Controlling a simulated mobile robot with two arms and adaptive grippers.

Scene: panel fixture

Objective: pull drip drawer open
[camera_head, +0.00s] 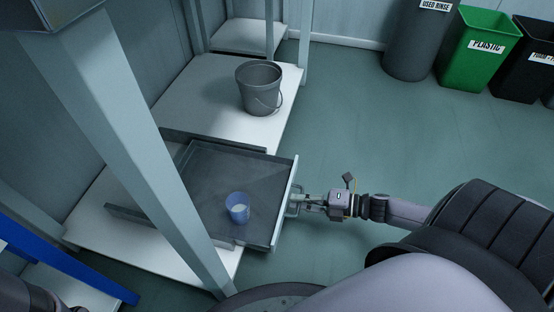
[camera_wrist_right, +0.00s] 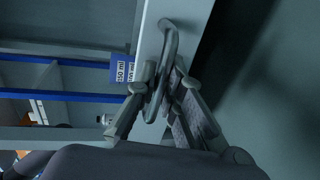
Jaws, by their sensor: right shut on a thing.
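The drip drawer (camera_head: 201,177) is a grey tray with a pale front panel, and it stands out from the white shelf in the head view. A blue translucent cup (camera_head: 238,208) sits inside it near the front. My right gripper (camera_head: 304,202) is at the drawer's front and is shut on the bar handle (camera_head: 293,201). In the right wrist view, the handle (camera_wrist_right: 171,45) is a curved grey bar on the pale panel, and the fingers of my right gripper (camera_wrist_right: 168,95) are on either side of it. My left gripper is not in view.
A grey bucket (camera_head: 259,89) stands on the white shelf (camera_head: 190,92) behind the drawer. A slanting pale post (camera_head: 130,130) crosses in front of the drawer's left part. Grey, green (camera_head: 477,50) and black bins stand at the back right. The floor between is clear.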

